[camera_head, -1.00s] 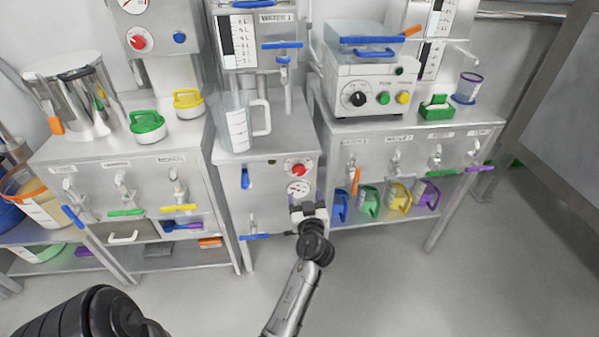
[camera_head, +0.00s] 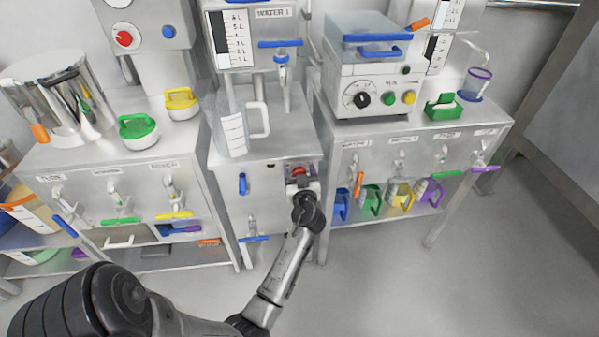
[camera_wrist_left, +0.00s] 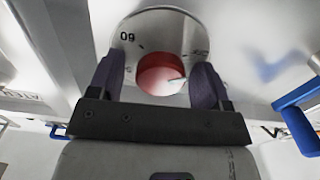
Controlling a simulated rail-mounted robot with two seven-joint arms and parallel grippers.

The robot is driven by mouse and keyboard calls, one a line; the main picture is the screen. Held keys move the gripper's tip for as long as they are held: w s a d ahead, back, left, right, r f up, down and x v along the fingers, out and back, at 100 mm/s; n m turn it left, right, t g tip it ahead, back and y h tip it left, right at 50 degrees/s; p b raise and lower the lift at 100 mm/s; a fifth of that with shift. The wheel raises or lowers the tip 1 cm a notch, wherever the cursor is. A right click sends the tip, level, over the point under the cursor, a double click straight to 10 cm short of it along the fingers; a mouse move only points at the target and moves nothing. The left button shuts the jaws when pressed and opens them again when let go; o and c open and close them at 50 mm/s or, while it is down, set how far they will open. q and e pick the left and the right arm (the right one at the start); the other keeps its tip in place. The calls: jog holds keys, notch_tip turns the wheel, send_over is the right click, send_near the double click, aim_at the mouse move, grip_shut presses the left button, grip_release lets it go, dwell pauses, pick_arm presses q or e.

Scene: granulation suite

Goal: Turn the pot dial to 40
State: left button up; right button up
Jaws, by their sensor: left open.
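The red dial (camera_head: 299,171) sits on the front of the middle cabinet and is partly covered by my left gripper. In the left wrist view the red knob (camera_wrist_left: 160,73) lies between the two fingers, on a pale round plate (camera_wrist_left: 165,27). A numeral that looks like 60 shows upside down at the plate's upper left. A pale pointer mark on the knob points to the right. My left gripper (camera_head: 302,183) is open, with its dark fingers (camera_wrist_left: 153,82) on either side of the knob. I cannot tell whether they touch it. My right gripper is not in view.
A blue valve handle (camera_head: 243,184) is on the cabinet front left of the dial, and another blue handle (camera_head: 254,239) is below. A clear jug (camera_head: 233,133) stands on the cabinet top. The floor in front is clear.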

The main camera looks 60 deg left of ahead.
pick_arm(q)
jog(key=shift+d, duration=0.1)
jog(key=shift+c, duration=1)
jog(key=c, duration=0.7)
